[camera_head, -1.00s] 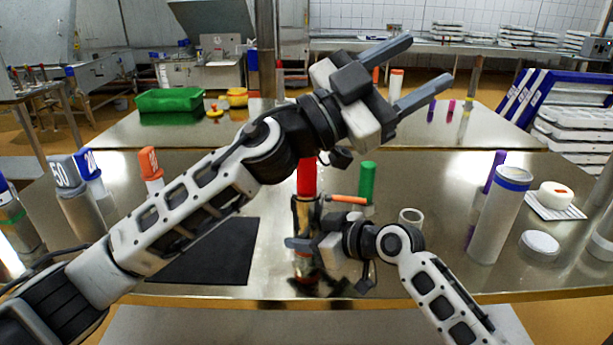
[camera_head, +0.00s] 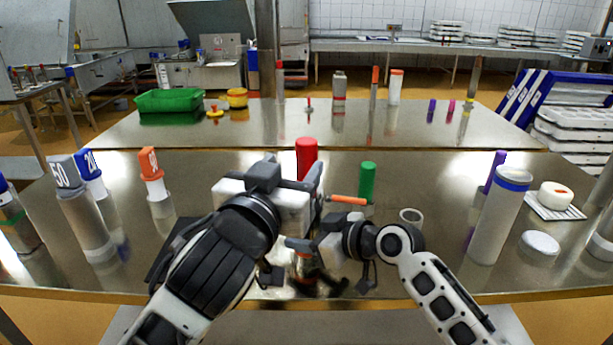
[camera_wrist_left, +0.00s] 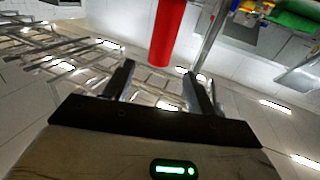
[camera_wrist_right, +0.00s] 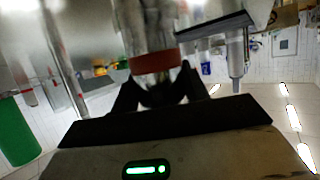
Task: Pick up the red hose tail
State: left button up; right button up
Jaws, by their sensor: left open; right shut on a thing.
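The red hose tail (camera_head: 307,152) stands upright near the middle of the front table in the head view. Its lower part is hidden behind my left gripper (camera_head: 312,186). In the left wrist view the red hose tail (camera_wrist_left: 168,35) lies just beyond the open, empty fingers (camera_wrist_left: 160,90), roughly between their lines and apart from them. My right gripper (camera_head: 300,246) is low at the front, shut on a shiny metal piece with a dark red band (camera_wrist_right: 155,62). That piece is in line below the red hose tail; I cannot tell whether they are joined.
A green cylinder (camera_head: 367,182) and an orange rod (camera_head: 348,200) are close by on the right. A white ring (camera_head: 411,215) and a tall grey cylinder (camera_head: 497,218) stand further right. Numbered pieces, one orange-topped (camera_head: 150,165), stand left. A dark mat is mostly hidden by my left arm.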

aim_at(303, 154)
pick_arm(q)
jog(key=x, duration=0.8)
jog(key=shift+f, duration=0.2)
grip_shut()
